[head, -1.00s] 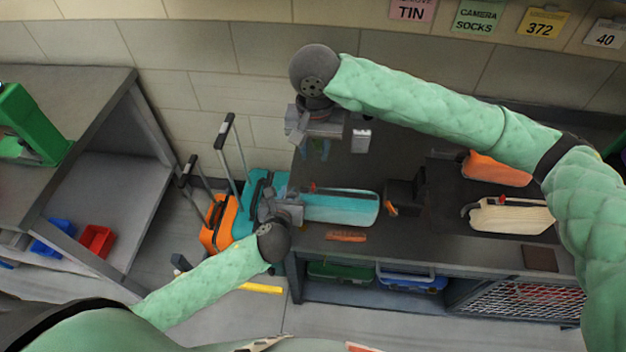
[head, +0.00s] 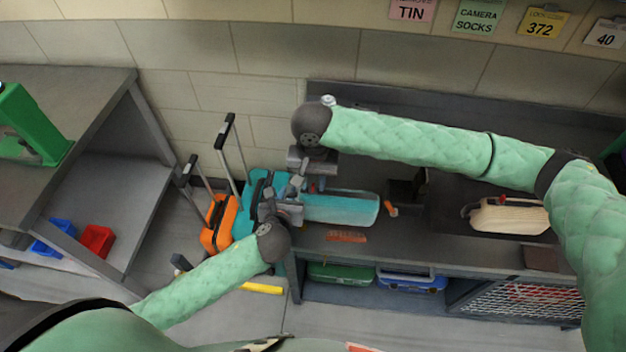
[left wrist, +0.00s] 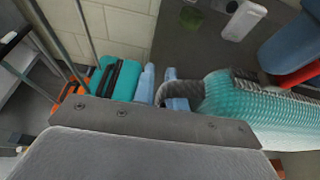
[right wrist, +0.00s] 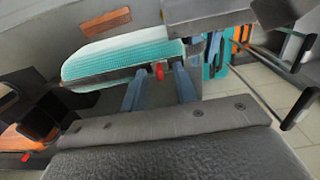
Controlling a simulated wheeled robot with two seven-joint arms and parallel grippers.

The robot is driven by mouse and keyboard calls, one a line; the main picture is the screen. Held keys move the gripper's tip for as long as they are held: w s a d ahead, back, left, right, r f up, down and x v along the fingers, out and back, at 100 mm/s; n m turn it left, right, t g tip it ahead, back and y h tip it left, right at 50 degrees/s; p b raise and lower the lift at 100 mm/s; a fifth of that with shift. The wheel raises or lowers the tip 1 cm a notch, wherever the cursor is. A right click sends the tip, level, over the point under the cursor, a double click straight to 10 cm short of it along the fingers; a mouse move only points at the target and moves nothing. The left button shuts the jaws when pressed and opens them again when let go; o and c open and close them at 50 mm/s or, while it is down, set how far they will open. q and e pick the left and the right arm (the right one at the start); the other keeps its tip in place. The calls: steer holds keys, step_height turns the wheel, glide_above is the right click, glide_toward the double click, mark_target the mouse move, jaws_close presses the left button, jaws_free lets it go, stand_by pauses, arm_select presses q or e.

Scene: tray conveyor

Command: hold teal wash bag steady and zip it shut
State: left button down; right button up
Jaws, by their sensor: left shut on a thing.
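The teal wash bag (head: 345,207) lies on the dark counter, its long side running left to right. My left gripper (head: 297,200) is at its left end. In the left wrist view its blue fingers (left wrist: 164,88) are shut on the dark loop (left wrist: 185,90) at the end of the bag (left wrist: 245,105). My right gripper (head: 318,182) is low over the same end. In the right wrist view its blue fingers (right wrist: 160,84) stand apart, with the red zip pull (right wrist: 159,70) between them by the bag's edge (right wrist: 120,62). I cannot tell how far the zip is open.
An orange tag (head: 346,237) lies in front of the bag. A cream bag (head: 508,217) rests in a dark tray to the right. Orange and teal suitcases (head: 222,222) with raised handles stand left of the counter. Green and blue cases (head: 410,280) sit on the shelf below.

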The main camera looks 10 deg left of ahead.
jaws_close()
steer(key=shift+d+f, duration=0.1)
steer(key=d, duration=1.5)
steer(key=shift+w+d, duration=0.15)
jaws_free()
